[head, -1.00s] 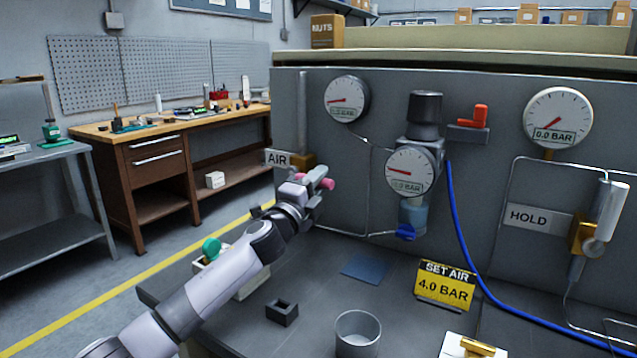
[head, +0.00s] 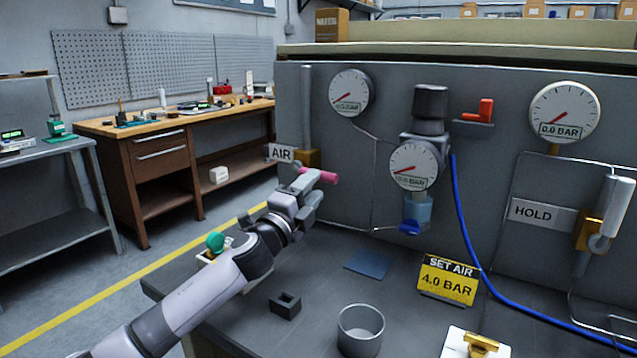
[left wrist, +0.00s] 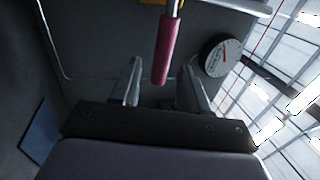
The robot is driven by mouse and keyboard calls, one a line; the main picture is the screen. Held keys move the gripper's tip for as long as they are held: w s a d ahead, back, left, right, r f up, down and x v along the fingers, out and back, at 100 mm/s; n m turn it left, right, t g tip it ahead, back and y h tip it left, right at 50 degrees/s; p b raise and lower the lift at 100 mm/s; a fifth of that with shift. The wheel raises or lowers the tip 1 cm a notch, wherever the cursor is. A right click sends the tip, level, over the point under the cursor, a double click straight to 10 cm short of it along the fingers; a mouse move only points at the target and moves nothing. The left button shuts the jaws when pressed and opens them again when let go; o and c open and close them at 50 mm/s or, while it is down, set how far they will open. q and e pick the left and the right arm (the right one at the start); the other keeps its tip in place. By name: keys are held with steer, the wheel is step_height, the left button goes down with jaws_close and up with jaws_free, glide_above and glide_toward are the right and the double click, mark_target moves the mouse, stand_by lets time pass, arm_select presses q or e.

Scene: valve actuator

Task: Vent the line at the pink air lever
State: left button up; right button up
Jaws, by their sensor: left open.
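The pink air lever (head: 322,176) sticks out to the right from the brass valve below the AIR sign (head: 282,153), about level. It also shows in the left wrist view (left wrist: 165,50), hanging from the top between the fingers' directions. My left gripper (head: 312,189) is open just below the lever; in the left wrist view its two fingers (left wrist: 162,82) stand apart, with the lever's end between them or just beyond. Whether they touch it I cannot tell. The upper left gauge (head: 350,93) and the regulator gauge (head: 414,166) have needles pointing lower left. My right gripper is not in view.
A red lever (head: 485,110), a right gauge (head: 564,112) reading 0.0 BAR and a HOLD valve (head: 588,232) are on the panel. A grey cup (head: 360,330), black block (head: 285,303) and SET AIR sign (head: 448,280) stand on the bench. A blue hose (head: 462,220) runs down right.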

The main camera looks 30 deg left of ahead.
arm_select(q)
steer(key=shift+v, duration=1.2)
